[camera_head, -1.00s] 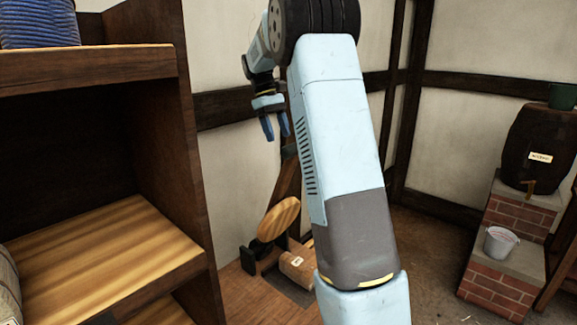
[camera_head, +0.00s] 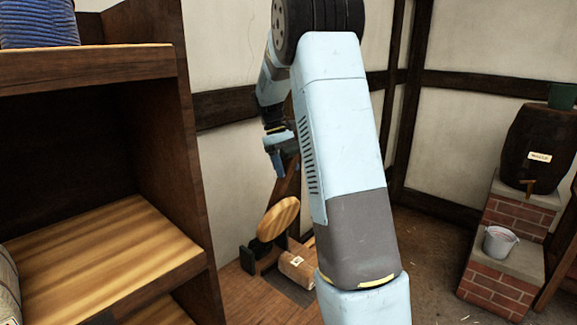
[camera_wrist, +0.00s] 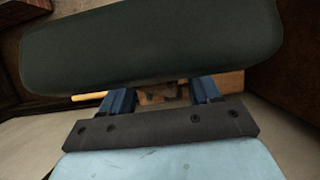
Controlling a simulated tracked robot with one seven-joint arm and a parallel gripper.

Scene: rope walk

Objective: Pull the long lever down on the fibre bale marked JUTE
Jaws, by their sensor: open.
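My gripper (camera_head: 276,166) is open and empty, its blue fingers pointing down, in front of a dark slanted wooden beam (camera_head: 291,185). No long lever and no JUTE mark can be made out. My arm hides part of the area behind it.
A wooden shelf unit (camera_head: 95,62) fills the left, with a blue coil (camera_head: 38,25) on top. A dark barrel (camera_head: 538,140) stands on brick steps (camera_head: 500,285) with a bucket (camera_head: 499,243) at the right. Bare floor (camera_head: 430,250) lies right of my arm.

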